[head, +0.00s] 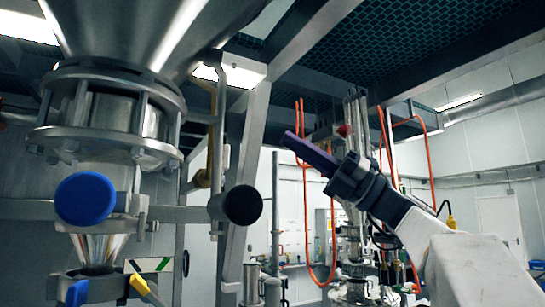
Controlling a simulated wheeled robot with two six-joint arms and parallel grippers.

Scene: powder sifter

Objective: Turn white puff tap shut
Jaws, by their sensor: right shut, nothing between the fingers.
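My right gripper (292,140) comes in from the right, with dark purple fingers shut and empty, pointing up and left. It is in mid-air, apart from the sifter in the picture. The steel sifter hopper (140,35) fills the upper left. A round blue knob (85,199) and a round black knob (242,205) sit at its lower part. I cannot pick out a white puff tap for certain. A small white piece (227,157) shows beside a yellow fitting (204,178) on the frame. My left gripper is not in view.
A steel frame post (250,145) stands between the sifter and my right gripper. A yellow handle (140,284) and a blue handle (77,292) are at the lower left. Orange hoses (304,190) hang behind my gripper. Other equipment stands farther back.

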